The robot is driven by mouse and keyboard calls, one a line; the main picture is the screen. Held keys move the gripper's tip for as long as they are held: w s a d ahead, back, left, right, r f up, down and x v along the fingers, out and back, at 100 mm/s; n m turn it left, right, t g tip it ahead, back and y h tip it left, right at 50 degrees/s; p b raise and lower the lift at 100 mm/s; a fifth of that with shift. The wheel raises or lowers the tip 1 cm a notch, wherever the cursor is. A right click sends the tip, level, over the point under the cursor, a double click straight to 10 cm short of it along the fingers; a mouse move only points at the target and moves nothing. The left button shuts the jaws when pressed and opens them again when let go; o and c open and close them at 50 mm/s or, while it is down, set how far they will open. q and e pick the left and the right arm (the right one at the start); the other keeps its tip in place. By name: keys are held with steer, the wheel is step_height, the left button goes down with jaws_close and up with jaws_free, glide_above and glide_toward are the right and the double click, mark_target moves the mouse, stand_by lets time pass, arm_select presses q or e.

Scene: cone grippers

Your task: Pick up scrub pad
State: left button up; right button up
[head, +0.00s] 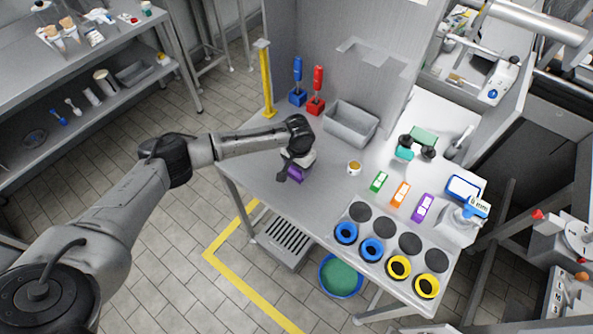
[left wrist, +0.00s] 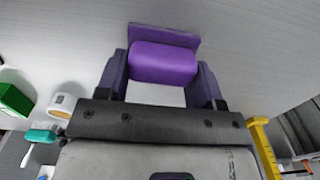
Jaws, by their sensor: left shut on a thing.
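The purple scrub pad (head: 300,173) is at the left part of the steel table, under my left gripper (head: 293,170). In the left wrist view the purple scrub pad (left wrist: 163,62) is a rounded block with a flat purple plate behind it. My left gripper (left wrist: 160,85) has one finger on each side of the block and is shut on it. In the head view the gripper partly hides the pad. I cannot tell whether the pad touches the table. My right gripper does not show.
A grey tub (head: 350,123) and blue and red handled tools (head: 317,90) stand behind. A small white-and-tan roll (head: 354,168) and green, orange and purple (head: 423,208) blocks lie to the right. Several round black, blue and yellow-ringed pieces line the front right. A yellow post (head: 266,80) stands at the left corner.

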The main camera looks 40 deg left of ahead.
arm_select(q)
steer(key=shift+r, duration=0.6)
steer(key=r, duration=0.1)
steer(key=d+r, duration=0.1)
steer(key=r, duration=0.1)
steer(key=shift+w+r+p, duration=0.15)
steer(key=shift+r+p, duration=0.05)
steer(key=shift+p, duration=0.15)
steer(key=w+d+r, duration=0.3)
steer(key=d+r, duration=0.3)
steer(key=d, duration=0.4)
steer(key=shift+d+r, duration=0.15)
steer(key=shift+r, duration=0.05)
